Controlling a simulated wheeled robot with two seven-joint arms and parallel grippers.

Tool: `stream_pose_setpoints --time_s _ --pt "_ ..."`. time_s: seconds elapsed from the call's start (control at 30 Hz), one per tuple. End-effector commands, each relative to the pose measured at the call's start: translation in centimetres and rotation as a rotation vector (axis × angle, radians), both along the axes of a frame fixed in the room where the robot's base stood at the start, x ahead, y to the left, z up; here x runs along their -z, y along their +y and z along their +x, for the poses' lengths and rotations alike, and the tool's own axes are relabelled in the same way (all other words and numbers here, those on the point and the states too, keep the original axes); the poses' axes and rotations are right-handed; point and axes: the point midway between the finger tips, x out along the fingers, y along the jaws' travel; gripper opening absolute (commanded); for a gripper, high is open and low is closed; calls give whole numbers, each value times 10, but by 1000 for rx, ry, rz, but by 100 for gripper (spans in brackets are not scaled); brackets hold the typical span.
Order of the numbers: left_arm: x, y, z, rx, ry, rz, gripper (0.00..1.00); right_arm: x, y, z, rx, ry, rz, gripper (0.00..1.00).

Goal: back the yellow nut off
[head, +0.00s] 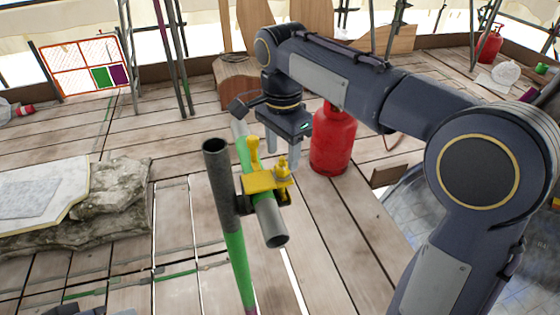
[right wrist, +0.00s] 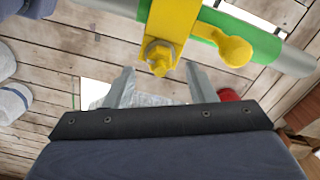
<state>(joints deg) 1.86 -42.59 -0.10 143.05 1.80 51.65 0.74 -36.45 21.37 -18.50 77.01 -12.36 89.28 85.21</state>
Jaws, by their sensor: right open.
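A yellow coupler (head: 262,182) joins an upright green and grey tube (head: 233,240) to a second, slanting tube (head: 271,226). I see no contact. My left gripper is not in view.
A rounded yellow arm (right wrist: 235,50) of the coupler sticks out beside the nut. A red gas cylinder (head: 333,140) stands behind my right gripper. A stone slab (head: 110,188) with a sheet lies at left. The plank floor between is mostly clear.

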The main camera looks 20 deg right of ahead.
Motion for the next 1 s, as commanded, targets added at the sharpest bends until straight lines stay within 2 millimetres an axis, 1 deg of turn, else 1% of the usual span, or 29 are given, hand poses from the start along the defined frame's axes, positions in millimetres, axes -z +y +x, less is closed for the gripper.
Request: stream_pose_setpoints --time_s 0.03,0.2,0.33,0.57,0.9,1.0 --pt "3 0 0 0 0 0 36 10 0 -1 0 3 0 50" --pt "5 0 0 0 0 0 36 29 -1 -1 0 2 0 50" --pt "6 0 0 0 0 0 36 34 0 0 0 0 1 50" --pt "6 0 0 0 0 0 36 34 0 0 0 0 1 50" --pt "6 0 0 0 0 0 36 34 0 0 -1 0 1 6" --pt "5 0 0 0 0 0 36 33 0 0 -2 0 1 6"
